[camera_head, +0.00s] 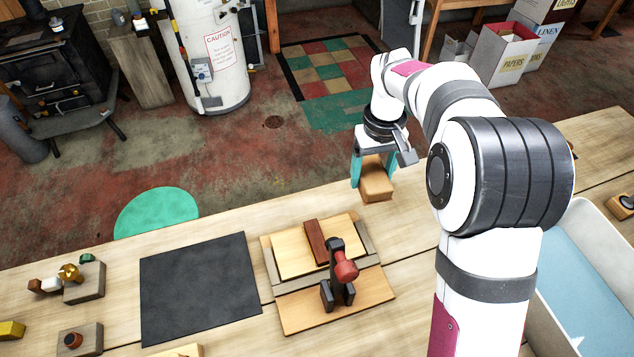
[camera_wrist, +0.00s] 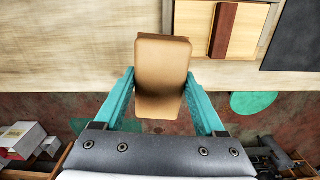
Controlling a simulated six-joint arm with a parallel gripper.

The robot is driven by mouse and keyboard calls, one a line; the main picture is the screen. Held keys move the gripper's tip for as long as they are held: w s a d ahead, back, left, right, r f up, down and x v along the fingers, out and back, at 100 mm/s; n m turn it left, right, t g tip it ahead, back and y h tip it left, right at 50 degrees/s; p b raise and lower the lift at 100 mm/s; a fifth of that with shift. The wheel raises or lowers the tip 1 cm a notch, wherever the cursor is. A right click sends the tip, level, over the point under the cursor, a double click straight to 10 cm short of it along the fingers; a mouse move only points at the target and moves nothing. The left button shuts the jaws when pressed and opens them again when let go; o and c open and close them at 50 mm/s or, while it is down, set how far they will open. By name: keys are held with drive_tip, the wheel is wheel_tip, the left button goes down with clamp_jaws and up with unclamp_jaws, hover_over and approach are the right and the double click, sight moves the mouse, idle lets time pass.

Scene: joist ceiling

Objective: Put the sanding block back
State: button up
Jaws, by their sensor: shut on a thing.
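The sanding block (camera_head: 376,184) is a tan-brown block at the far edge of the bench in the head view. In the wrist view the block (camera_wrist: 162,62) fills the middle, between two teal fingers. My gripper (camera_head: 369,170) is shut on it, with a finger on each side of the block. The block's lower end overlaps the bench's far edge in the head view; I cannot tell whether it touches the wood.
A wooden board (camera_head: 290,256) with a red-handled clamp (camera_head: 344,268) and a dark red-brown strip (camera_head: 316,242) lies near the middle. Left of it is a bare black mat (camera_head: 198,285). Small holders (camera_head: 86,284) stand at far left. A blue-bottomed tray (camera_head: 575,290) is at right.

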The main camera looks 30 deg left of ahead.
drive_tip(key=shift+n, duration=0.5)
drive_tip(key=s+a+f, duration=0.1)
drive_tip(key=a+f, duration=0.2)
drive_tip(key=a, duration=0.2)
drive_tip(key=s+a+f, duration=0.1)
drive_tip(key=a+f, duration=0.2)
drive_tip(key=a, duration=0.1)
drive_tip(key=a+f, duration=0.3)
drive_tip(key=a, duration=0.2)
drive_tip(key=shift+s+a+f, duration=0.2)
drive_tip(key=shift+s+a, duration=0.15)
drive_tip(key=shift+s, duration=0.05)
drive_tip(key=shift+f, duration=1.95)
